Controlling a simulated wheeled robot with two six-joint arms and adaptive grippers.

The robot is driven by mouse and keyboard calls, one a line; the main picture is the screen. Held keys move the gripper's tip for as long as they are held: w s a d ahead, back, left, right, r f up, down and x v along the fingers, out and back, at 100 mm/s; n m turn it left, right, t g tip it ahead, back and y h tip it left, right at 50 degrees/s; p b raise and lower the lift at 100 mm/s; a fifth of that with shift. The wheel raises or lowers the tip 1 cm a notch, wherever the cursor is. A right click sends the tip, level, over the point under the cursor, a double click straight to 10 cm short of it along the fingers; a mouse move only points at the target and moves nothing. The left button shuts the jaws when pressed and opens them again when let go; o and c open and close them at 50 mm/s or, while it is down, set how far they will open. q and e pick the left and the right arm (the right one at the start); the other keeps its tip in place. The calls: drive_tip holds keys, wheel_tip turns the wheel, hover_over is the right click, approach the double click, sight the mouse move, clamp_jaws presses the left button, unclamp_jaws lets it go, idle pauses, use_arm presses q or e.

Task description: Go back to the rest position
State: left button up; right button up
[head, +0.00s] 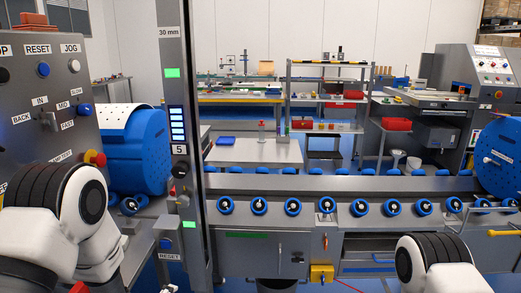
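Neither of my grippers shows in the head view. Part of my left arm, white links with a black ribbed joint, fills the lower left corner in front of a grey control panel (40,90). Part of my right arm, also white with a black ribbed joint, rises from the bottom edge at the lower right. What the grippers hold, if anything, is out of sight.
A grey post (175,90) with green lights stands close ahead, left of centre. A long grey machine bench (300,187) with several blue round knobs crosses the view. Blue drums stand at left (138,150) and right (498,155). Shelves (328,100) and tables stand behind.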

use_arm(q)
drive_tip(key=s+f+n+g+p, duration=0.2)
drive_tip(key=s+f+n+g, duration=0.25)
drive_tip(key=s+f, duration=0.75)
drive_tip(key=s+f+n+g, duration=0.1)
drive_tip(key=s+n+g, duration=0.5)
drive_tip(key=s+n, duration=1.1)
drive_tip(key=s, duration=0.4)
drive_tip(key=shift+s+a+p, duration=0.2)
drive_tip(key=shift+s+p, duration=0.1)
drive_tip(key=shift+p, duration=0.1)
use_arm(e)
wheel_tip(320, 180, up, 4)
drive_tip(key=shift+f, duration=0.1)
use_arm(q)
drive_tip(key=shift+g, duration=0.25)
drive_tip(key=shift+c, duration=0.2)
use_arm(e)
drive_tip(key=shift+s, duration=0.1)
